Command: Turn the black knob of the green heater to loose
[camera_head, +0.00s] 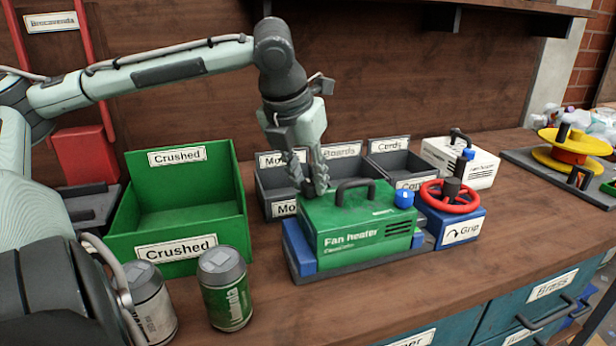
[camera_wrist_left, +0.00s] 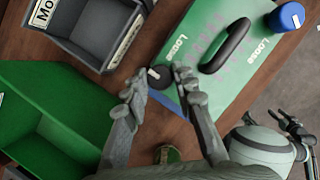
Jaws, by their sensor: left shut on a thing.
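The green fan heater (camera_head: 365,235) sits on a dark base plate with blue blocks, on the wooden bench. It has a black carry handle (camera_head: 356,187) and a blue knob (camera_head: 404,197) at its right end. My left gripper (camera_head: 319,185) is over the heater's left end, pointing down. In the left wrist view its fingertips (camera_wrist_left: 161,82) are closed around the black knob (camera_wrist_left: 158,76), which has a white mark. The word "Loose" is printed on the heater top (camera_wrist_left: 185,50) near this knob. In the head view the fingers hide the knob.
A green "Crushed" bin (camera_head: 180,205) stands to the left, two cans (camera_head: 226,290) in front of it. Grey bins (camera_head: 283,185) stand behind the heater. A blue "Grip" box with a red wheel (camera_head: 450,195) and a white heater (camera_head: 462,160) are at its right.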

